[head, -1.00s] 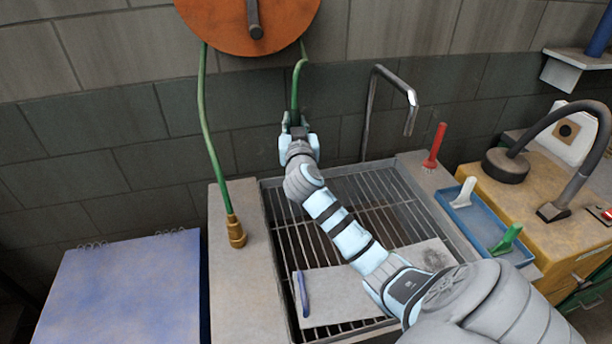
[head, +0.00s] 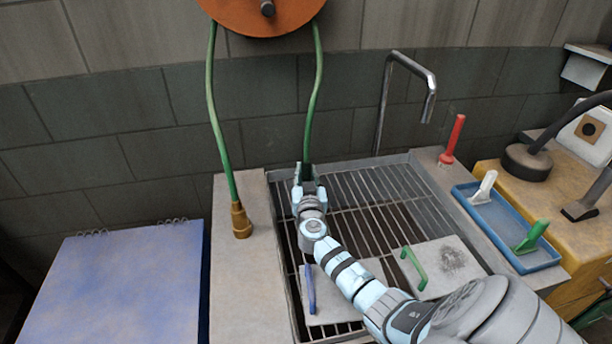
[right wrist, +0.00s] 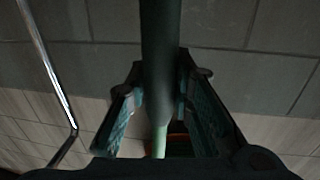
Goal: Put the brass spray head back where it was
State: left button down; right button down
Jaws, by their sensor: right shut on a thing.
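A green hose hangs in two strands from the orange reel (head: 262,14). The left strand (head: 215,120) ends in a brass fitting (head: 241,221) on the pale ledge left of the sink. My right gripper (head: 307,172) is over the back left of the sink, shut on the lower part of the right strand (head: 316,85). In the right wrist view a thick dark green sleeve (right wrist: 158,60) runs between the fingers (right wrist: 160,115) and narrows to lighter hose. No brass shows at the gripper; the strand's lower end is hidden. My left gripper is out of view.
The sink grate (head: 370,190) lies under my right arm, with pale plates with a blue handle (head: 310,290) and a green handle (head: 414,268). A bent metal pipe (head: 384,105) rises behind. A blue tray (head: 545,258) and red-handled tool (head: 453,140) stand right; a blue notebook (head: 120,285) lies left.

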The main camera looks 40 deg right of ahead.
jog(key=shift+f, duration=0.15)
jog(key=c, duration=1.8)
grip_release()
jog(key=o, duration=0.4)
jog(key=shift+r, duration=0.25)
jog(key=v, duration=0.7)
jog(key=shift+s+a, duration=0.15)
jog(key=shift+s, duration=0.1)
